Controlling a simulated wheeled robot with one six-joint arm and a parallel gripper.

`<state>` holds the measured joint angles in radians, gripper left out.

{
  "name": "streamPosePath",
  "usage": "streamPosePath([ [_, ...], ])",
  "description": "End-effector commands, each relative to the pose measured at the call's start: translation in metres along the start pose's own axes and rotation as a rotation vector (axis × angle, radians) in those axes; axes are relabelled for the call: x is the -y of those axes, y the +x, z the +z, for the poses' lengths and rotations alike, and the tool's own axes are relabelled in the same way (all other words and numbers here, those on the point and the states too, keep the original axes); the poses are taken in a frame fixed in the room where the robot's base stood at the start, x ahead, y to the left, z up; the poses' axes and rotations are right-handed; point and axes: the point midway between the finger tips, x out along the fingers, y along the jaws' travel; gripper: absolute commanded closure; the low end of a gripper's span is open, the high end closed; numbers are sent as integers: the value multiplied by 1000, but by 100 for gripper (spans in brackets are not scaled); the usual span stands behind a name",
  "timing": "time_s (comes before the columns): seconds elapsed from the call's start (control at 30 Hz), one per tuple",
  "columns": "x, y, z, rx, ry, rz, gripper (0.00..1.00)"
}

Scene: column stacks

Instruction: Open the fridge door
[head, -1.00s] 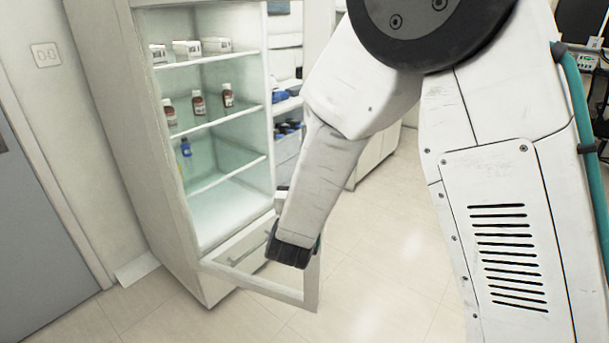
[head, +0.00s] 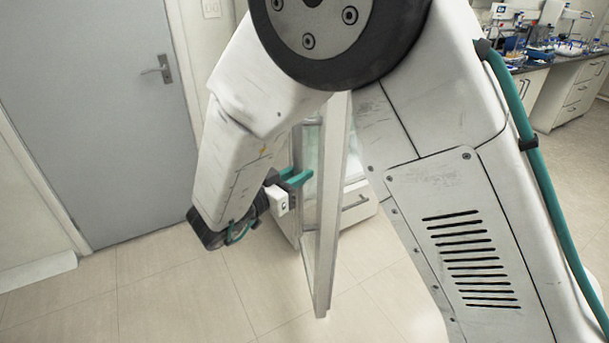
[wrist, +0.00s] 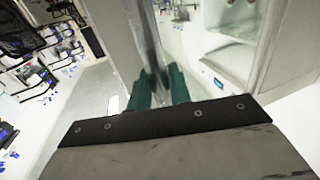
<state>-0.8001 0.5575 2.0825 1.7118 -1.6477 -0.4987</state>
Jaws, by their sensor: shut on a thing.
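The fridge door (head: 329,215) is a pale frame with a clear pane. It stands swung out and is seen nearly edge-on in the head view. My gripper (head: 296,180), with teal fingers, is at the door's left side. In the wrist view my gripper (wrist: 158,88) has its two teal fingers closed around a narrow upright bar, the door handle (wrist: 154,72). The fridge interior (wrist: 236,25) shows open at the upper right of the wrist view. Most of the fridge is hidden behind the door and my arm in the head view.
A grey room door (head: 90,120) with a lever handle is at the left. Lab benches (head: 575,85) with equipment stand at the far right. The tiled floor (head: 170,295) is clear at the front left.

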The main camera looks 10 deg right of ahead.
Motion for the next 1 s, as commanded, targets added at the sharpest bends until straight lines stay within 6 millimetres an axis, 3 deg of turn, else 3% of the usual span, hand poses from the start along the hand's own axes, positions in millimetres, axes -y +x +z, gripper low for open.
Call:
streamPosePath([
  [0.57, 11, 0, -3, 0, 9, 7, 100],
  [0.6, 11, 0, -3, 0, 10, 8, 69],
  [0.63, 10, 0, -3, 0, 9, 8, 61],
  [1.0, 11, -11, -1, 0, 5, 2, 61],
])
